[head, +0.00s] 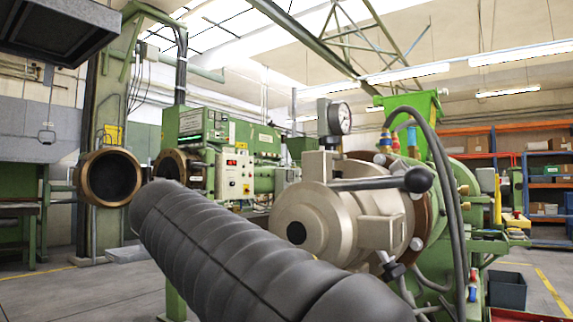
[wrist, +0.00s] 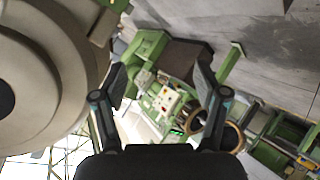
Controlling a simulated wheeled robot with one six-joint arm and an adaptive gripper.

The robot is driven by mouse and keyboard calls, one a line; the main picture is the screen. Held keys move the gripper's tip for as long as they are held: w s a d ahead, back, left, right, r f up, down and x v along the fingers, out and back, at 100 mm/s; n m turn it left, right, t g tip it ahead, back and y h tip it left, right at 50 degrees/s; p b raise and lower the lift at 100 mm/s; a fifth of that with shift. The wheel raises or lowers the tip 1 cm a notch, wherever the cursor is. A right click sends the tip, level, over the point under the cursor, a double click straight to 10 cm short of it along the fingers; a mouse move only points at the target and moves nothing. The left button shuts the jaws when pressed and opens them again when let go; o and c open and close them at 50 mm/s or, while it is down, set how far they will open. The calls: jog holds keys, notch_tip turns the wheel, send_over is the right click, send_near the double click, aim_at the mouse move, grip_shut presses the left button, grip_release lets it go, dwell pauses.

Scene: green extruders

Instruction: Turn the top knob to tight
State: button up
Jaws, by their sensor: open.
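In the head view, a beige extruder head (head: 310,215) stands right of centre. A black ball knob (head: 418,180) sits at the end of a grey lever on its upper right. A smaller dark knob (head: 393,271) shows lower down. I cannot tell for sure which is the top knob. In the wrist view, my gripper (wrist: 161,68) is open, with nothing between its fingers. Neither knob is recognisable there. The large round beige part (wrist: 45,70) lies close to the left of my gripper. My dark ribbed arm hides part of the machine in the head view.
A pressure gauge (head: 339,118) and grey hoses (head: 445,170) stick up from the machine. A control box (head: 234,175) and a round open barrel end (head: 108,176) stand farther back left. A dark bin (head: 507,290) is at the right. Open floor shows at the lower left.

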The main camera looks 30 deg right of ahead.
aim_at(322, 137)
notch_tip(322, 137, up, 14)
jog(key=w+d+m+h, duration=0.2)
jog(key=w+m+h, duration=0.1)
jog(key=m+h, duration=0.2)
jog(key=s+d+r+m+g+h, duration=0.2)
jog(key=s+r+m+g+h, duration=0.3)
jog(key=s+r+m, duration=0.5)
jog(key=shift+g+y, duration=0.3)
jog(key=shift+y, duration=0.3)
jog(key=w+d, duration=0.1)
jog(key=d, duration=0.8)
jog(key=w+d+p, duration=0.1)
jog(key=d, duration=0.3)
jog(key=shift+w+d+r, duration=0.3)
jog(key=c, duration=1.2)
